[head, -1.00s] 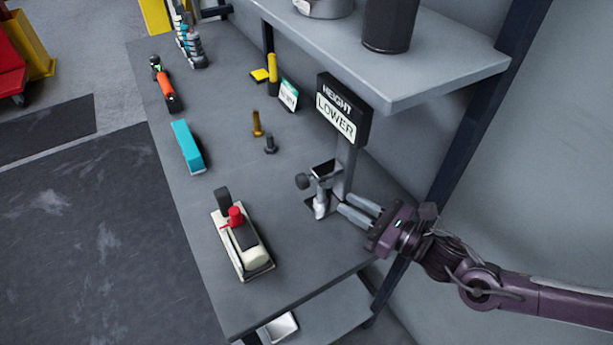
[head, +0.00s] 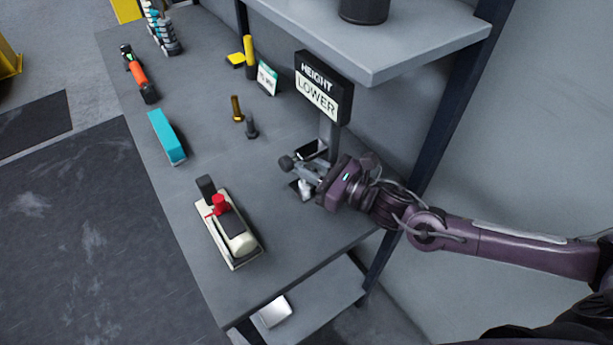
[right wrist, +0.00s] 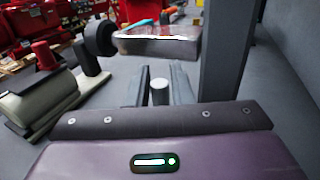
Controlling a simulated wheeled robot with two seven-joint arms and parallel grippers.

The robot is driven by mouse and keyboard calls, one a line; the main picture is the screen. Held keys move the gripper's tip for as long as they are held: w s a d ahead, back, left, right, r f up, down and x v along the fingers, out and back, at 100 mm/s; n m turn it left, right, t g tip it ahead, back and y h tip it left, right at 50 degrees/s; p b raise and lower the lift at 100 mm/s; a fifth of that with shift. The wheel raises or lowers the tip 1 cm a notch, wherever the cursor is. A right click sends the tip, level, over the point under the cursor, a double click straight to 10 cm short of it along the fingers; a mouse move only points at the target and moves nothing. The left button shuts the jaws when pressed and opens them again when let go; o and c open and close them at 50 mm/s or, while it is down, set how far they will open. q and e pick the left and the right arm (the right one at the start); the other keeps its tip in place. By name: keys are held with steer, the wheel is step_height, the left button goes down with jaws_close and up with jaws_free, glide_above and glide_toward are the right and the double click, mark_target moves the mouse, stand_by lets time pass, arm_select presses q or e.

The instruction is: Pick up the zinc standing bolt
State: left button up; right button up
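A small silver bolt (head: 306,192), which looks like the zinc one, stands upright at the foot of the height sign. My right gripper (head: 304,181) is low beside the sign's post, with its fingers reaching to the bolt. In the right wrist view the bolt (right wrist: 160,91) shows as a pale cylinder between the two fingers (right wrist: 160,86), with a gap seen on each side. The right gripper is open. The bolt's lower part is hidden there. A brass bolt (head: 237,109) and a dark grey bolt (head: 251,128) stand farther back. My left gripper is out of view.
A cream device with a red knob (head: 233,235) and a teal block (head: 166,137) lie left. A shelf (head: 400,45) overhangs behind.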

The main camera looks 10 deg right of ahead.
jaws_close()
steer(key=shift+r, duration=0.15)
